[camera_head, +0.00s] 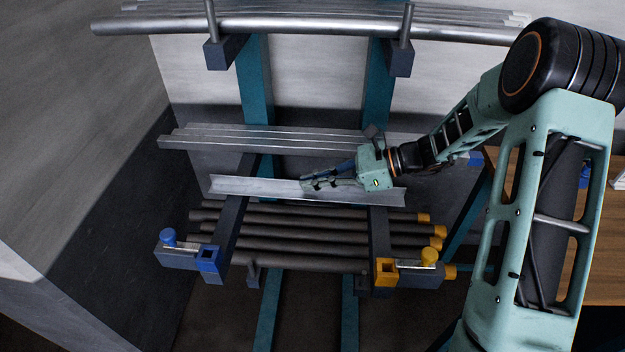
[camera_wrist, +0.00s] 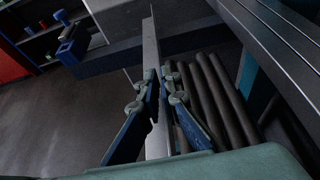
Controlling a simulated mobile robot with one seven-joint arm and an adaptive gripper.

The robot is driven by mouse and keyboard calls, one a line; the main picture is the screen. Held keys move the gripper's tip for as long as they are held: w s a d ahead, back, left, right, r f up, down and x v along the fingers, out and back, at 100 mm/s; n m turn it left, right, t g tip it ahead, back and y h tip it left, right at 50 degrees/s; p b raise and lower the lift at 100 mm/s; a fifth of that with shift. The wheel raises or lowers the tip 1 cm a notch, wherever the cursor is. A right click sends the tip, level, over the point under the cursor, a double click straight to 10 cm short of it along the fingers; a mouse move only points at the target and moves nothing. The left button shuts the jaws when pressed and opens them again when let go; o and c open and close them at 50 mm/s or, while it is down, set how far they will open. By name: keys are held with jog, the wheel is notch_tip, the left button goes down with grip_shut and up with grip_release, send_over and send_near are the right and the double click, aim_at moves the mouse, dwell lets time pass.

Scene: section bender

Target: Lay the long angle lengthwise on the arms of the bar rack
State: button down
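The long angle (camera_head: 255,187) is a pale grey metal L-profile. In the head view it lies across both lower arms of the bar rack (camera_head: 234,208), lengthwise along the rack. I cannot tell whether it rests on them or hangs just above. My gripper (camera_head: 308,184) reaches in from the right and is shut on the angle near its middle. In the wrist view the angle (camera_wrist: 151,45) runs between my two fingertips (camera_wrist: 159,76) and crosses over a dark rack arm (camera_wrist: 110,60). The part of the angle nearest my palm is hidden.
Several dark round bars (camera_head: 300,237) lie on a lower level. Flat bars (camera_head: 230,140) lie behind the angle, and long pipes (camera_head: 290,26) lie above. The arm ends carry blue (camera_head: 168,237) and yellow (camera_head: 429,256) fittings. A wooden bench (camera_head: 600,240) stands right.

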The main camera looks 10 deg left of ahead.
jog(key=shift+f+b, duration=0.35)
jog(key=shift+f, duration=0.2)
jog(key=c, duration=2.1)
grip_release()
jog(key=shift+d, duration=0.1)
jog(key=v, duration=1.2)
